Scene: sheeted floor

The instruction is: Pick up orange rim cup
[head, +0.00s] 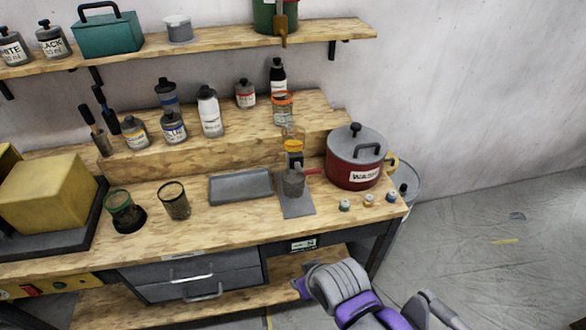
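Two clear cups with orange colouring stand near the right end of the raised wooden step. The front one, a clear cup with an orange band (293,143), is right above a dark upright piece and a grey pot. I cannot tell whether it rests on the step or on that piece. Behind it, a cup with a red-orange rim (283,108) stands on the step. My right arm's grey and purple links show at the bottom, in front of the bench and well below both cups. I cannot make out its fingers. My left gripper is out of view.
A grey pot with a red handle (293,183) sits on a grey mat, with a red lidded pot (354,168) to its right. A grey tray (241,187), a dark-rimmed cup (174,201) and a green-rimmed cup (119,208) are left. Several bottles stand on the step.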

